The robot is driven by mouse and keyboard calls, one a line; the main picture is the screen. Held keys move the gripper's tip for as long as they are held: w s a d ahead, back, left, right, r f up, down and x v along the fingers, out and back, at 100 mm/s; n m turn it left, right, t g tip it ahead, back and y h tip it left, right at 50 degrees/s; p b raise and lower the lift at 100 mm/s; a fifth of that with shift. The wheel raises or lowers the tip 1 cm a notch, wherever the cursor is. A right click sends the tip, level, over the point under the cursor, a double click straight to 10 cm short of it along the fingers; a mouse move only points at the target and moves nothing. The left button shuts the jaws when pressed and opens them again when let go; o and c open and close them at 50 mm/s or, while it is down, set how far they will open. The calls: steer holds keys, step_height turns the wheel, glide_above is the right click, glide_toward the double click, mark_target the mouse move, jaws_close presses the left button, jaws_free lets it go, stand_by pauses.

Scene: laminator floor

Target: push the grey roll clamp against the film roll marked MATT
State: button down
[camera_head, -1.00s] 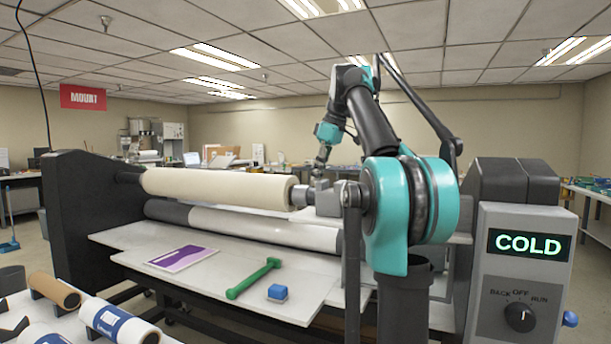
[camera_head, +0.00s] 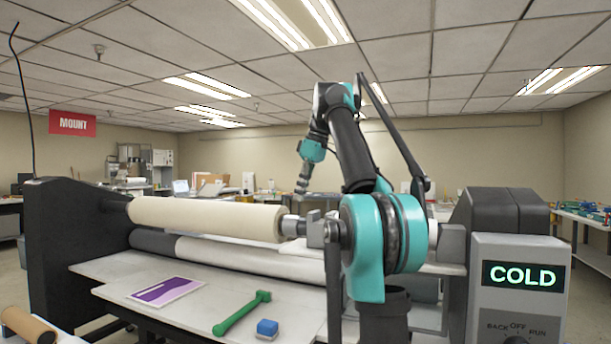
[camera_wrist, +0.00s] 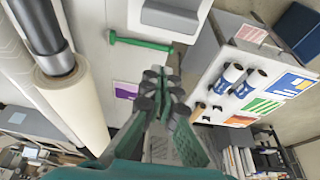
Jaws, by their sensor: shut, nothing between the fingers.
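The cream film roll (camera_head: 205,217) lies across the laminator in the head view; no MATT marking is readable. A silver cylinder (camera_head: 292,226) shows at its right end, and beside it a grey block-shaped part (camera_head: 315,229), seemingly the roll clamp, partly hidden by my arm. In the wrist view the roll (camera_wrist: 78,108) is at left, with a silver collar (camera_wrist: 55,66) on a dark shaft at its end. My gripper (camera_wrist: 155,82) is shut and empty, apart from the roll in that view. In the head view its end (camera_head: 302,188) hangs above the roll's right end.
A green tool (camera_head: 241,313), a blue block (camera_head: 267,328) and a purple sheet (camera_head: 167,291) lie on the laminator's table. The COLD control panel (camera_head: 522,287) stands at right.

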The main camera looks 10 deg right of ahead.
steer(key=shift+v, duration=2.85)
steer(key=shift+a, duration=0.1)
